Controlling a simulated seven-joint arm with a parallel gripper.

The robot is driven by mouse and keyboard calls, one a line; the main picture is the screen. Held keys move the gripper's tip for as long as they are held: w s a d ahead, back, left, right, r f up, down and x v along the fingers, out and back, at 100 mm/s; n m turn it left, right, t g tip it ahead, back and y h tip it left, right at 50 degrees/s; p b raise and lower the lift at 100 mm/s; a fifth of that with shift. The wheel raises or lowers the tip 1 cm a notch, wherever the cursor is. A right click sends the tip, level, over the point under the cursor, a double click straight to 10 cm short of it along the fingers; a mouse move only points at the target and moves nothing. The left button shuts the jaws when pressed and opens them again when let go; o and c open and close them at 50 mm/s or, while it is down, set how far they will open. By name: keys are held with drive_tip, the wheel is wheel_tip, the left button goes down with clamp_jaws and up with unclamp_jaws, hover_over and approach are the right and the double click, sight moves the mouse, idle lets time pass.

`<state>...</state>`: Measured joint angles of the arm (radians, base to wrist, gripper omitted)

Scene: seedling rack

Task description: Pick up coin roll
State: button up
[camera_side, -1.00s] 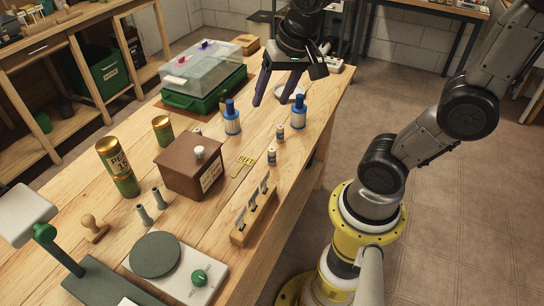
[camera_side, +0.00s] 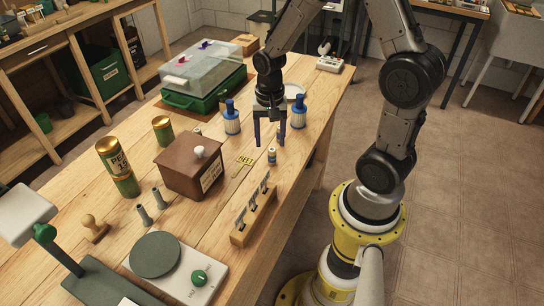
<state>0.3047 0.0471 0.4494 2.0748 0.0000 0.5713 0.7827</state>
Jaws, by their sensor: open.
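My gripper (camera_side: 269,144) is open and points down over the table, its two dark fingers apart. A small cylinder with a dark band (camera_side: 272,156), possibly the coin roll, stands upright just in front of and below the fingers in this view. A second similar small cylinder is mostly hidden by the right finger, so I cannot tell whether it stands between the fingers or behind them. No label on either cylinder is readable at this size.
Blue-topped bottles (camera_side: 232,118) and (camera_side: 299,113) flank my gripper. A wooden rack with hooks (camera_side: 241,232) stands in front, and a brown box with a white knob (camera_side: 178,171) is to the left. A green case with a clear lid (camera_side: 187,102) stands behind.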

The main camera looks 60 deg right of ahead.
sight(272, 149)
drive_tip(key=shift+s+d+f, duration=0.1)
drive_tip(key=shift+f, duration=1.4)
drive_tip(key=shift+s+d+f, duration=0.1)
drive_tip(key=shift+f, duration=1.4)
clamp_jaws()
